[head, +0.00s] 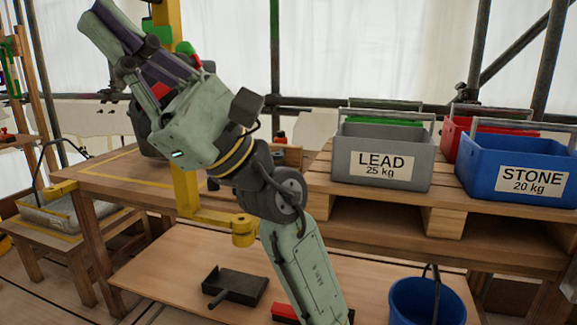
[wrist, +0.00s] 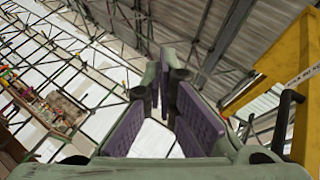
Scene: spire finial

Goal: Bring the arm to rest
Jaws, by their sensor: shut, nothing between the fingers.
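My arm rises from the bottom of the head view, bends at a dark joint, and points up and to the left. My gripper (head: 98,18) is at the upper left of the head view, raised above the wooden table. In the wrist view my gripper (wrist: 165,72) has its purple-padded fingers drawn together at the tips. Nothing is held between them. The wrist camera looks up past the fingers at roof beams and frames.
A yellow post (head: 186,190) stands close beside my gripper and forearm. A grey LEAD crate (head: 415,165), a blue STONE crate (head: 478,170) and a red crate (head: 452,138) sit on a wooden pallet (head: 330,187) at right. A blue bucket (head: 400,305) stands lower right.

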